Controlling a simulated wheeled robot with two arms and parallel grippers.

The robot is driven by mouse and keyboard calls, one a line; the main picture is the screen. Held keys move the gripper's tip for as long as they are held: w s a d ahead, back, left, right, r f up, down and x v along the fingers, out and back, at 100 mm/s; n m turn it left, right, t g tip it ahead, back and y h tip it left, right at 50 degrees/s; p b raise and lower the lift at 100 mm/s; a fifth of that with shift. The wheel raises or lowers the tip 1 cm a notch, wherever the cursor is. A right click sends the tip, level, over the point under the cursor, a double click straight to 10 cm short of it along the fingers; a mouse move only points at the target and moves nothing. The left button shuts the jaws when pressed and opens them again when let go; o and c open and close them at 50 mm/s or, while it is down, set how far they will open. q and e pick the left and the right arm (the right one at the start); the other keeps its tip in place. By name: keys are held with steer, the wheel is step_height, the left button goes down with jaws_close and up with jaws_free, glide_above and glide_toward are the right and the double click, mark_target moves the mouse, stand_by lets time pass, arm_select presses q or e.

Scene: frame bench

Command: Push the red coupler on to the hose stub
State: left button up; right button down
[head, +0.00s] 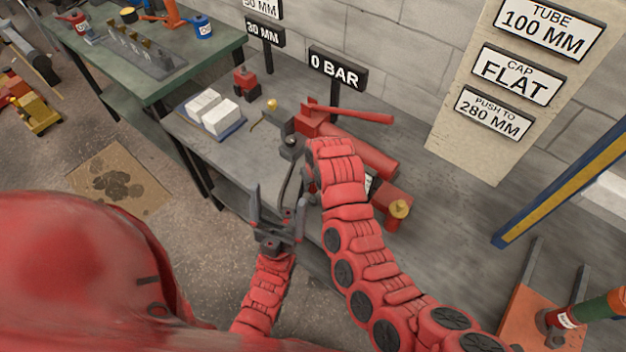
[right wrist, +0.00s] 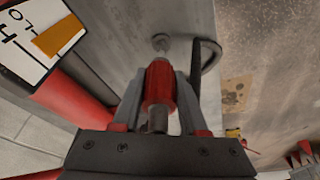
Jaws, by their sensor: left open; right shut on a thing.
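The red coupler (right wrist: 160,84) is between the two fingers of my right gripper (right wrist: 158,97) in the right wrist view, with a grey metal piece below it. A round grey metal end (right wrist: 160,42), which looks like the hose stub, lies just beyond the coupler's tip; I cannot tell whether they touch. A black curved hose (right wrist: 212,50) runs beside it. In the head view my right arm hides most of its gripper and the coupler. My left gripper (head: 277,217) is open and empty, fingers pointing up, in front of the bench edge.
The grey bench (head: 430,205) carries a red hand pump (head: 350,147) with a long handle, a "0 BAR" sign (head: 338,68) and a tray of white blocks (head: 212,112). A green table (head: 135,75) stands at the left. A blue and yellow post (head: 560,185) rises at the right.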

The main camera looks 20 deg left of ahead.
mark_target(313, 197)
steer(key=shift+f, duration=0.8)
stand_by(1.0)
steer(key=shift+f+b, duration=1.05)
steer(key=shift+f, duration=0.95)
steer(key=shift+c, duration=1.8)
jaws_free()
